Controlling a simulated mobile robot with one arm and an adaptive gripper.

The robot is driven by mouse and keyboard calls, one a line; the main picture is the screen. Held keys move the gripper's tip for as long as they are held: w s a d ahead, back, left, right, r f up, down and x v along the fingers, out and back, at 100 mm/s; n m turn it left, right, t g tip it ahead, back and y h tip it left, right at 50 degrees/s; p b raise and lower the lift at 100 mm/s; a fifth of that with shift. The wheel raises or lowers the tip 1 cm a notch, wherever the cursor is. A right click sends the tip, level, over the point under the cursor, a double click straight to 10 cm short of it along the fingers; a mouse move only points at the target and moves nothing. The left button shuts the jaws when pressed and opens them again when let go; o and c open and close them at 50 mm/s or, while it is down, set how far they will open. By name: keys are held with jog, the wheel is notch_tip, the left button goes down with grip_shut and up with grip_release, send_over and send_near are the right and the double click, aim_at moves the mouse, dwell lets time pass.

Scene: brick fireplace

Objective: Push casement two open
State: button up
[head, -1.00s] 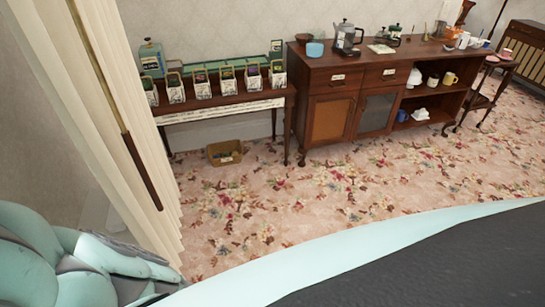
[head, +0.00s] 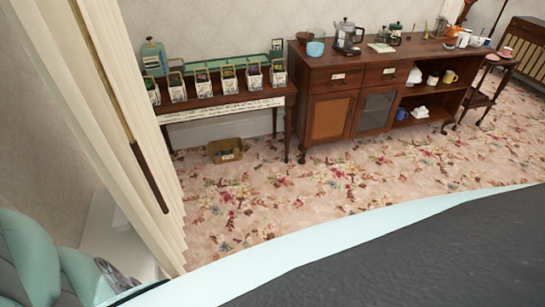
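No casement can be made out in the head view. Cream pleated curtains (head: 125,130) hang at the left, with a dark wooden rod (head: 150,178) in front of them. A pale ledge-like surface (head: 108,238) shows left of the curtain's lower part; I cannot tell whether it belongs to a window. Rounded teal parts of my arm fill the lower left corner, beside the curtain's lower end.
A dark side table (head: 222,103) with several small plant boxes stands against the wall. A cardboard box (head: 225,151) lies beneath it. A wooden sideboard (head: 330,80) with coffee things and a small side table (head: 480,98) stand to the right. The flowered carpet (head: 300,200) is clear.

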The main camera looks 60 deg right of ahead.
jog(key=shift+o, duration=0.5)
grip_shut()
